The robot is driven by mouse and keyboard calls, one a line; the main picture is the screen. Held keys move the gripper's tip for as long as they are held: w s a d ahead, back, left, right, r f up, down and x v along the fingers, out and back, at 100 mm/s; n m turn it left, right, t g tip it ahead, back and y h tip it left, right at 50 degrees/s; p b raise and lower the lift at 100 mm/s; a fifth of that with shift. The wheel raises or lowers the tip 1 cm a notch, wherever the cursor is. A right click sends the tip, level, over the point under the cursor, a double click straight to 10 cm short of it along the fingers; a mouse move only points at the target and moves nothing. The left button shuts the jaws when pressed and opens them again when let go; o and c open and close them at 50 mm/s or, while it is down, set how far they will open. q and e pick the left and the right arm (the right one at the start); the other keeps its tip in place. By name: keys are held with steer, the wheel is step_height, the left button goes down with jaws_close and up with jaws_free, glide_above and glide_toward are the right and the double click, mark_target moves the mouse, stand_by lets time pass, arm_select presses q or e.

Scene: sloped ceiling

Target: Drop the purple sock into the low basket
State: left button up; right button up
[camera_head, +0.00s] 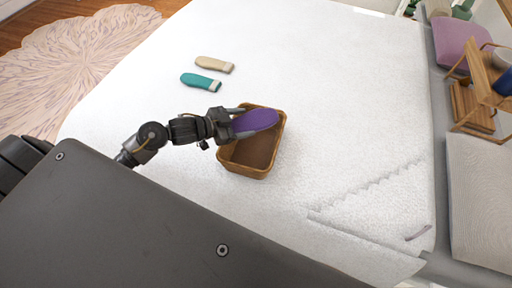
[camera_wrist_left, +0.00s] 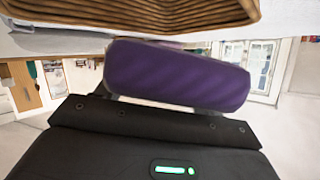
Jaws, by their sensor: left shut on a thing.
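The purple sock (camera_head: 256,120) is held by my left gripper (camera_head: 236,122), which is shut on its left end. The sock lies over the far part of the low brown basket (camera_head: 234,170) in the head view. I cannot tell whether it touches the basket. The basket's near inside is bare. In the left wrist view the purple sock (camera_wrist_left: 178,76) fills the middle, and a woven edge of the basket (camera_wrist_left: 130,14) runs along the top. My right gripper does not show.
The basket stands on a wide white bed (camera_head: 330,110). A teal sock (camera_head: 200,81) and a beige sock (camera_head: 213,64) lie beyond it to the left. A wooden chair (camera_head: 478,90) stands at the right. The bed right of the basket is clear.

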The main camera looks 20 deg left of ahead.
arm_select(q)
steer(key=shift+f, duration=0.1)
steer(key=o, duration=1)
steer(key=shift+o, duration=0.2)
steer(key=b+v, duration=0.1)
steer(key=v, duration=0.9)
steer(key=shift+s+a, duration=0.25)
steer(key=shift+s, duration=0.05)
